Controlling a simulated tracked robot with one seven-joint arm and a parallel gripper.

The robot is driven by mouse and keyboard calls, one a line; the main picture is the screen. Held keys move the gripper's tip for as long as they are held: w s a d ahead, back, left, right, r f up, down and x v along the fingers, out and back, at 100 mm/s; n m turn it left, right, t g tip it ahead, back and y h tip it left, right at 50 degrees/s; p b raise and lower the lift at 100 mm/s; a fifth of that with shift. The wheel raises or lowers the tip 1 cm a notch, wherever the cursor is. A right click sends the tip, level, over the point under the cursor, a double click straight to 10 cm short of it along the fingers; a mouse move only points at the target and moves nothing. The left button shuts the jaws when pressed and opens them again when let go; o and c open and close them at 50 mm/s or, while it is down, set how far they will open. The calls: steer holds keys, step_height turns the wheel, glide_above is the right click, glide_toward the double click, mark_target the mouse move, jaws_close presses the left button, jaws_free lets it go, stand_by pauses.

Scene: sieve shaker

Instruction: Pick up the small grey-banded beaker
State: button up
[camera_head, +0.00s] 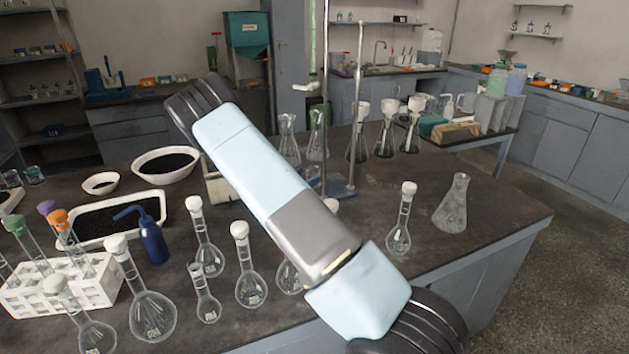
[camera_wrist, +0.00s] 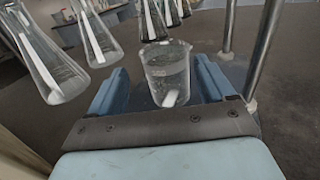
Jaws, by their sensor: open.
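A small clear glass beaker (camera_wrist: 166,62) with a spout and a faint greyish band stands upright in the wrist view. It is between the two blue fingers of my gripper (camera_wrist: 160,72). The fingers are apart, one on each side of it, and I cannot tell whether either touches the glass. A white object shows at the beaker's lower part; I cannot tell whether it is inside or in front. In the head view my arm crosses the middle of the bench, and I cannot make out the beaker or my gripper there.
Metal stand rods (camera_wrist: 262,50) rise at the right. In the head view, stoppered flasks (camera_head: 250,285), a white tube rack (camera_head: 60,285) and a blue wash bottle (camera_head: 152,240) crowd the front left.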

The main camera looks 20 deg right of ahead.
mark_target(309, 177)
steer(key=x, duration=0.4)
steer(key=shift+s+d+f, duration=0.1)
steer(key=shift+s+d, duration=0.05)
steer(key=shift+s, duration=0.2)
steer(key=shift+w+d, duration=0.25)
steer(key=shift+d, duration=0.2)
steer(key=c, duration=1)
